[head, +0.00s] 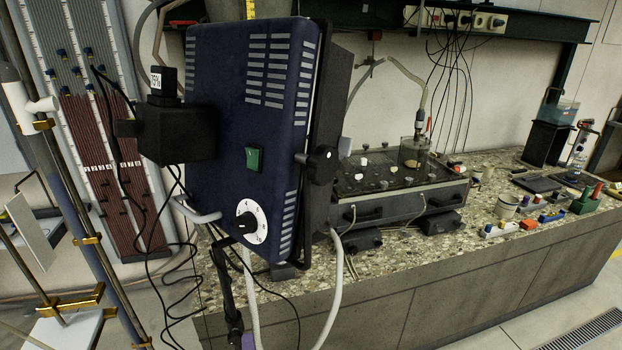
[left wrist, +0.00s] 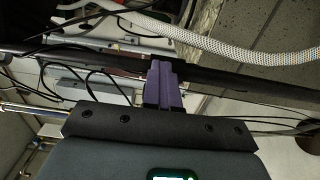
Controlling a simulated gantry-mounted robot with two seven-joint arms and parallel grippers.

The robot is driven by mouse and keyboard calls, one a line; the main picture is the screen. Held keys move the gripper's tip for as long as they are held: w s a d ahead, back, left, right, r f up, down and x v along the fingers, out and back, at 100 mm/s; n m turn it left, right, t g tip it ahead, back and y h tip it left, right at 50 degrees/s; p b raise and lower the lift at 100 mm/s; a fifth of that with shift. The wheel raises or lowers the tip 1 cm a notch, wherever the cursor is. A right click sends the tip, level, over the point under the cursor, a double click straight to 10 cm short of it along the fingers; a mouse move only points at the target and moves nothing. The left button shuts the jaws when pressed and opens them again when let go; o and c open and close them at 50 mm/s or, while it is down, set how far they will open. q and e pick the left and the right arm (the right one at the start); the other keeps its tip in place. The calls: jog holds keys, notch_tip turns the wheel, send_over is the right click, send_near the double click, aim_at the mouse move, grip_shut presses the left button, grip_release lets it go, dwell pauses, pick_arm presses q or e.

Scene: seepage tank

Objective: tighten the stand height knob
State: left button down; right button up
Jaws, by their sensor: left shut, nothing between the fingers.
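A dark blue control box (head: 235,130) hangs large in front in the head view. A black knob (head: 320,165) sticks out at the right edge of its bracket; I cannot tell whether this is the stand height knob. A black stand rod (head: 229,290) runs down below the box. My left gripper (head: 248,341) shows only as a bit of purple at the bottom edge, beside the rod's lower end. In the left wrist view its purple fingers (left wrist: 162,68) are together and empty, in front of a dark rod (left wrist: 235,74); contact is unclear. My right gripper is not seen.
A stone-topped bench (head: 400,250) with a dark tank unit (head: 390,180) stands behind. Loose black cables (head: 175,270) and a pale hose (head: 337,290) hang near the rod. A ribbed white hose (left wrist: 230,48) crosses beyond the fingers. A brass-clamped frame (head: 85,240) stands at left.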

pick_arm(q)
jog(key=shift+a+f, duration=0.3)
jog(key=shift+f, duration=0.2)
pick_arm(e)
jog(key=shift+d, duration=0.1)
pick_arm(q)
jog(key=shift+f, duration=0.3)
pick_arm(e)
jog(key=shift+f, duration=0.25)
pick_arm(q)
jog(key=shift+d+f+b, duration=0.35)
jog(key=shift+f+b, duration=0.05)
jog(key=shift+f, duration=0.15)
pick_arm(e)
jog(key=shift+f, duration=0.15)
pick_arm(q)
jog(key=shift+f, duration=0.25)
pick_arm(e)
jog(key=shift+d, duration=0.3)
